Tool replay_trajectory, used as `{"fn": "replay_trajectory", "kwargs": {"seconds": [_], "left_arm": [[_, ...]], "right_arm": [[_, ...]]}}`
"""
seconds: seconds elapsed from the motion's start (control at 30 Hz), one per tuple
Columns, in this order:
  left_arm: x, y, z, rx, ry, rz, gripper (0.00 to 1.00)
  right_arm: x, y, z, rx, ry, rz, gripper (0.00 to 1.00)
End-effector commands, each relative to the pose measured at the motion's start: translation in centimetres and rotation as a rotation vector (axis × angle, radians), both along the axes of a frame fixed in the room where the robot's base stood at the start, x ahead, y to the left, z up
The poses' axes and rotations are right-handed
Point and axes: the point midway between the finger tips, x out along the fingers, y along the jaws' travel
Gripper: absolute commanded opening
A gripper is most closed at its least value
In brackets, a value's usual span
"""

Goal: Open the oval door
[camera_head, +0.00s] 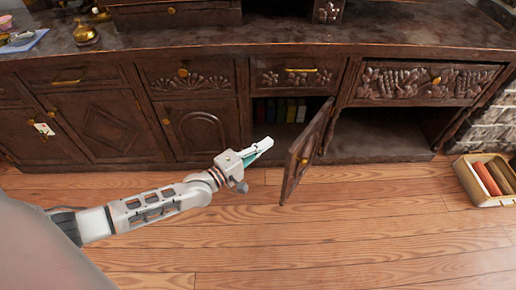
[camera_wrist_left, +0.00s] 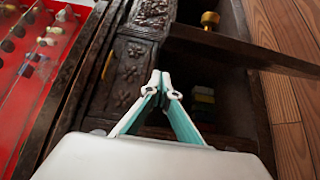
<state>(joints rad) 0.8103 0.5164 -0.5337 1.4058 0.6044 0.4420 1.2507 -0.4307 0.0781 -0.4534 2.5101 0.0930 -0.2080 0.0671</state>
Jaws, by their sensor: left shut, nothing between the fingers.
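A dark carved cabinet door (camera_head: 303,152) stands swung outward from the cabinet front, with a small brass knob on its face. Its compartment, with several books (camera_head: 284,110) inside, is exposed. In the left wrist view the door (camera_wrist_left: 245,48) spans the upper right, with a brass knob (camera_wrist_left: 210,19) near it. To the left, a closed door (camera_head: 198,132) bears a rounded oval carving. My left gripper (camera_head: 264,144) is shut and empty, in front of the opening and left of the open door, apparently apart from it. Its fingertips (camera_wrist_left: 160,78) meet in the wrist view. My right gripper is out of view.
Carved drawers (camera_head: 303,76) run above the doors. An open shelf space (camera_head: 375,134) lies right of the open door. A crate (camera_head: 470,187) with rolled items stands on the floor at right. A brass pot (camera_head: 86,35) sits on the countertop. The wooden floor in front is clear.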

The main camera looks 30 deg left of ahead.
Motion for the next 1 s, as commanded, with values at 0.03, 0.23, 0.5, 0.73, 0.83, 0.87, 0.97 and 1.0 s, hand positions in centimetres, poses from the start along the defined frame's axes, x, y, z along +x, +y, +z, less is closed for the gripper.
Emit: {"fn": "replay_trajectory", "kwargs": {"seconds": [0.03, 0.23, 0.5, 0.73, 0.83, 0.87, 0.97, 1.0], "left_arm": [[0.8, -0.3, -0.6, 0.0, 0.005, 0.0, 0.0], [3.7, -1.8, -0.6, -0.004, 0.008, 0.0, 0.0], [3.4, -4.8, -0.1, -0.003, 0.002, 0.0, 0.0], [3.5, -5.2, 0.0, 0.0, 0.001, 0.0, 0.0], [3.5, -5.2, 0.0, 0.0, 0.001, 0.0, 0.0], [3.5, -5.2, 0.0, 0.0, 0.001, 0.0, 0.0], [3.4, -5.2, 0.0, 0.0, 0.001, 0.001, 0.0], [3.4, -5.2, 0.0, 0.0, 0.0, 0.002, 0.0]], "right_arm": [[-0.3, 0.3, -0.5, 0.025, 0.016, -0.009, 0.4], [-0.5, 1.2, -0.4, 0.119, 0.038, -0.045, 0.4], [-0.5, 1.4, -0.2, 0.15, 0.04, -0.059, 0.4], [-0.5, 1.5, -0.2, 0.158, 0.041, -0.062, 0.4], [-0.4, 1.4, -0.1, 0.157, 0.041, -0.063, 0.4], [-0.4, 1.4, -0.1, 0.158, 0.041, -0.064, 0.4], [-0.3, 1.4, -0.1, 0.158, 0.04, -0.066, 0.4], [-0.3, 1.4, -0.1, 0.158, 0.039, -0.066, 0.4]]}}
